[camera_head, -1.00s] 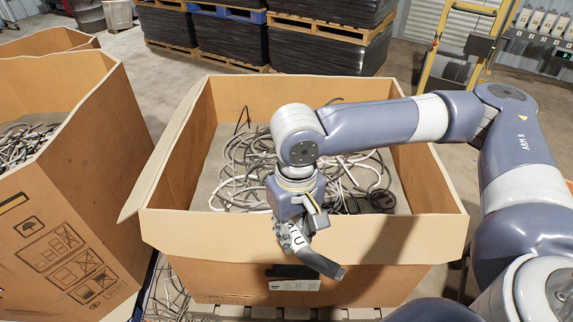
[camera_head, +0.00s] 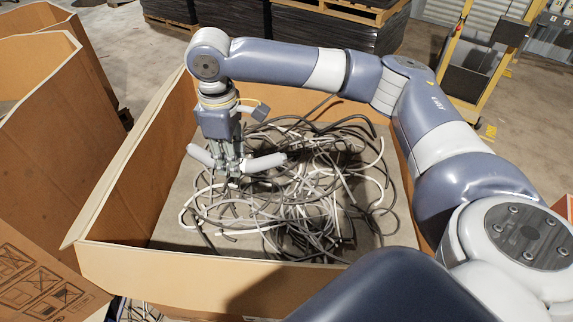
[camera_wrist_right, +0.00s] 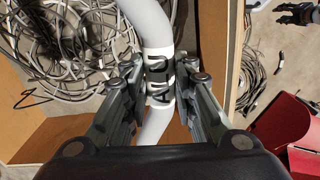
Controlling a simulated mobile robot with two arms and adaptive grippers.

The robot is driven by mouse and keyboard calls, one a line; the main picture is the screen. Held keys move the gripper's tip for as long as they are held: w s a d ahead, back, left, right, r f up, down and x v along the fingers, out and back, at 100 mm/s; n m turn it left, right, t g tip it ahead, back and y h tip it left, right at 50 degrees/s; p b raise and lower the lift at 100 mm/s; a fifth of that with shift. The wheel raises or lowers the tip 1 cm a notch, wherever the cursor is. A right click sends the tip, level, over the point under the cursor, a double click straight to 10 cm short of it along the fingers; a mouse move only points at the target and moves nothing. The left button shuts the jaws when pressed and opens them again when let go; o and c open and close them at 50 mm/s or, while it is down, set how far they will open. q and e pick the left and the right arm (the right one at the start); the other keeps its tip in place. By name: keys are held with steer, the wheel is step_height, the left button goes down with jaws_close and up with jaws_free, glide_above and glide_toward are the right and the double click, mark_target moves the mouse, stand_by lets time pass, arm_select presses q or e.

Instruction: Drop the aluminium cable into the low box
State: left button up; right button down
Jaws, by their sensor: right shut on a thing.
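My right gripper (camera_head: 232,166) is shut on the aluminium cable (camera_head: 266,161), a short thick light-grey piece. In the right wrist view the cable (camera_wrist_right: 151,25) runs between the fingers (camera_wrist_right: 160,84) and bears a white label with dark letters reading ALU. The low box (camera_head: 215,268) is open cardboard with a pile of loose cables (camera_head: 315,190) inside. In the head view the gripper and cable are over the left part of the pile, within the walls; I cannot tell whether the cable touches it. A dark gripper, apparently my left, shows small in the wrist view (camera_wrist_right: 297,14).
A taller cardboard box (camera_head: 50,130) stands close on the left. Black wrapped stacks (camera_head: 340,28) on pallets are behind, and a yellow-framed trolley (camera_head: 470,65) is at the back right. A red object (camera_wrist_right: 270,125) lies outside the box wall in the wrist view.

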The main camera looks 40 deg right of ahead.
steer(key=w+d+f+n+b, duration=0.85)
steer(key=w+f+n, duration=0.25)
steer(key=f+n, duration=0.2)
steer(key=d+f+n+b, duration=0.3)
steer(key=f+n, duration=0.3)
steer(key=f, duration=1.2)
steer(key=shift+s+f, duration=0.25)
steer(key=shift+f, duration=0.05)
steer(key=shift+f, duration=0.1)
